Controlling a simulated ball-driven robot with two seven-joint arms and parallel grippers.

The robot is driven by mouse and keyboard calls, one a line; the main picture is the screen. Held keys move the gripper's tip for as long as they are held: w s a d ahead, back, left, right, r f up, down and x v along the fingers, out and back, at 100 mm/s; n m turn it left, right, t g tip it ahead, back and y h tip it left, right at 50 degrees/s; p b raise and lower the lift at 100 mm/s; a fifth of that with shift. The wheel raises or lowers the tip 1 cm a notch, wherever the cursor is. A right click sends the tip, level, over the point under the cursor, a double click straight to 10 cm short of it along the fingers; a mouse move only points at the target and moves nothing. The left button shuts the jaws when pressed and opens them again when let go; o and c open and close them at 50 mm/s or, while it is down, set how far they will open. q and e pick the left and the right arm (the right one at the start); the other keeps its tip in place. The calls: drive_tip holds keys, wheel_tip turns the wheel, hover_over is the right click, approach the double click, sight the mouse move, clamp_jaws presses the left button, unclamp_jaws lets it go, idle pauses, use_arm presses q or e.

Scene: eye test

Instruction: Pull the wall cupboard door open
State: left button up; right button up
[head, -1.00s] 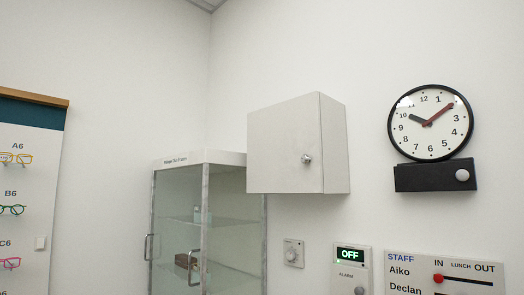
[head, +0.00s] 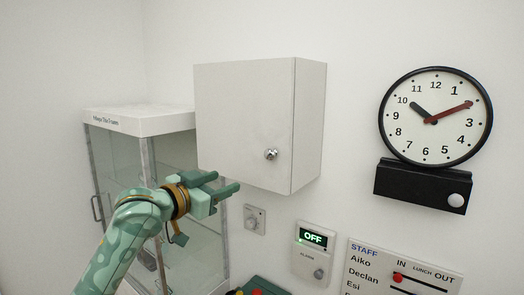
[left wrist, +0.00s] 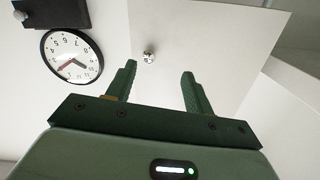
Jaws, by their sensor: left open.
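The wall cupboard (head: 245,118) is a pale box on the wall with its door shut. A small silver knob (head: 271,154) sits low on the door near its right edge. My left gripper (head: 232,184) is open and empty, just in front of and below the cupboard's lower left part, left of the knob and apart from it. In the left wrist view the open fingers of the gripper (left wrist: 158,82) point toward the door (left wrist: 200,40), and the knob (left wrist: 149,57) shows between them, nearer the left finger and beyond the tips. My right gripper is not in view.
A glass display cabinet (head: 140,121) stands below left of the cupboard. A wall clock (head: 436,116) hangs to the right above a black box (head: 422,186). An OFF alarm panel (head: 312,253), a dial (head: 254,219) and a staff board (head: 402,277) are below.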

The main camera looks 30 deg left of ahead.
use_arm(q)
wheel_tip(320, 180, up, 3)
drive_tip(key=s+d, duration=0.1)
drive_tip(key=d, duration=0.1)
drive_tip(key=p, duration=0.3)
approach(268, 155)
drive_tip(key=w, duration=0.3)
drive_tip(key=shift+m+h, duration=0.3)
drive_tip(key=w, duration=0.2)
drive_tip(key=w+p, duration=0.1)
drive_tip(key=w, duration=0.2)
drive_tip(key=shift+w+d+f+p, duration=0.1)
drive_tip(key=shift+w+d+p, duration=0.2)
drive_tip(key=shift+w, duration=0.1)
drive_tip(key=shift+w+a+f, duration=0.1)
drive_tip(key=shift+w+a, duration=0.05)
drive_tip(key=shift+w, duration=0.25)
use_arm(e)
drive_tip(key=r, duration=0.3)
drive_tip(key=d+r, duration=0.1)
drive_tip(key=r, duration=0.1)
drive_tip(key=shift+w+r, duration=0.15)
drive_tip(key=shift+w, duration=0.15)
use_arm(q)
drive_tip(key=shift+s, duration=0.1)
